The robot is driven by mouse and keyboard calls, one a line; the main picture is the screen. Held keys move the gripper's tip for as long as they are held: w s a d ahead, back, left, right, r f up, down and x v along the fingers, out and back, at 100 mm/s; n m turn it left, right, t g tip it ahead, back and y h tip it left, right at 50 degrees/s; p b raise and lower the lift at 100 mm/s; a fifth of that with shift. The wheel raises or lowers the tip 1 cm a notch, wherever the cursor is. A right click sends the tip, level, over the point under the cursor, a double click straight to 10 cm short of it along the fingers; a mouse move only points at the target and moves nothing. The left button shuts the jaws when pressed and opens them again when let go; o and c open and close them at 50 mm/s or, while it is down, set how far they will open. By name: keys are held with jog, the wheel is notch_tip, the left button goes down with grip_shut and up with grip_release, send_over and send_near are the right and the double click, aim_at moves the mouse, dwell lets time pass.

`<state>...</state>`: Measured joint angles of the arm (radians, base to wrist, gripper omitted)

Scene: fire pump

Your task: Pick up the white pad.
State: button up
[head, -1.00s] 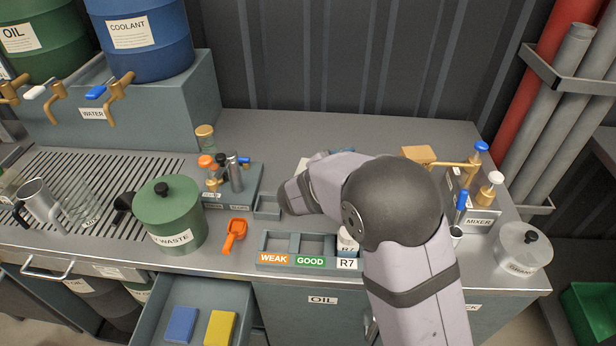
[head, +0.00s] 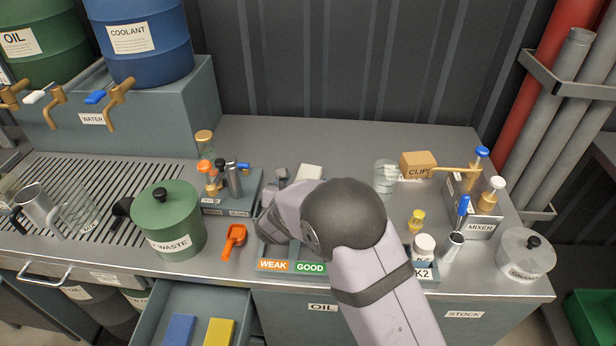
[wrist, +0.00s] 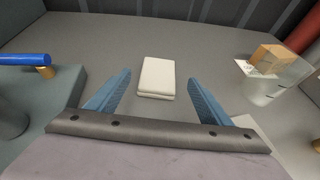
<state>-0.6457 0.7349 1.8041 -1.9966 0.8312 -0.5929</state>
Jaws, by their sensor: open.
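The white pad (wrist: 157,77) lies flat on the grey bench top in the wrist view, centred a little ahead of my open gripper (wrist: 159,84). The two blue fingers stand apart on either side of it, and nothing is held between them. In the head view the white pad (head: 310,172) shows just behind my arm, with its near part hidden. My gripper's fingers are mostly hidden there by my own wrist and forearm.
A glass beaker (head: 386,176) and the CLIP box (head: 418,165) stand right of the pad. A bottle rack (head: 228,205) stands left, with a blue-handled tool (wrist: 24,59) near my gripper. The WEAK/GOOD tray (head: 290,267) lies in front. Bench behind the pad is clear.

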aim_at(308, 175)
jog(key=shift+p+x, duration=1)
jog(key=shift+x, duration=1.55)
jog(key=shift+a, duration=0.15)
jog(key=c, duration=1.1)
